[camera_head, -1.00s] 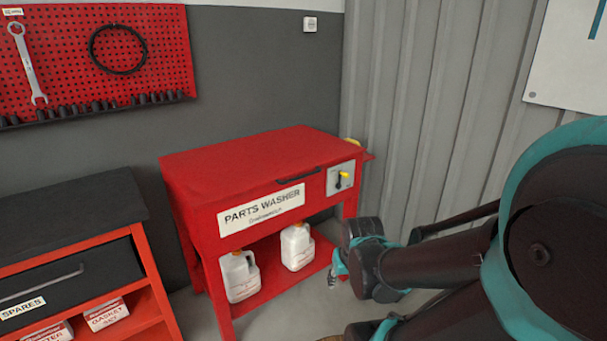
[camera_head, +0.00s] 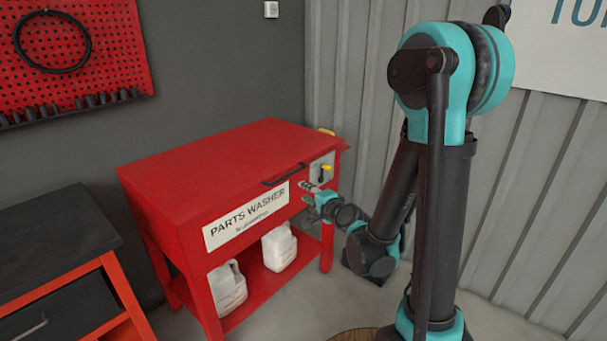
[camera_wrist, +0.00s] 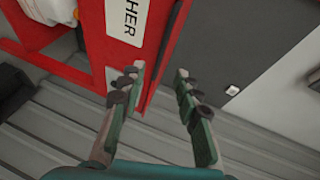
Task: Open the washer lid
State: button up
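The red parts washer (camera_head: 215,205) stands against the wall, its flat red lid (camera_head: 215,155) lying shut on top. A dark bar handle (camera_head: 284,176) runs along the lid's front edge, above the white label. My gripper (camera_head: 308,192) is in front of the washer's right front, just right of and slightly below the handle. The wrist view shows its two fingers (camera_wrist: 160,70) spread apart with nothing held. The red front edge of the washer (camera_wrist: 158,62) shows between them, beyond the fingertips. I cannot tell whether the gripper touches the washer.
White jugs (camera_head: 279,247) stand on the lower shelf. A black-topped red cabinet (camera_head: 55,240) is at left. A corrugated wall (camera_head: 345,90) is behind my arm. The space above the lid is clear.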

aim_at(287, 176)
jog(key=shift+m+t, duration=0.3)
jog(key=shift+m, duration=0.1)
jog(key=x, duration=1.7)
jog(key=shift+w+d, duration=0.2)
jog(key=shift+w, duration=0.35)
grip_shut()
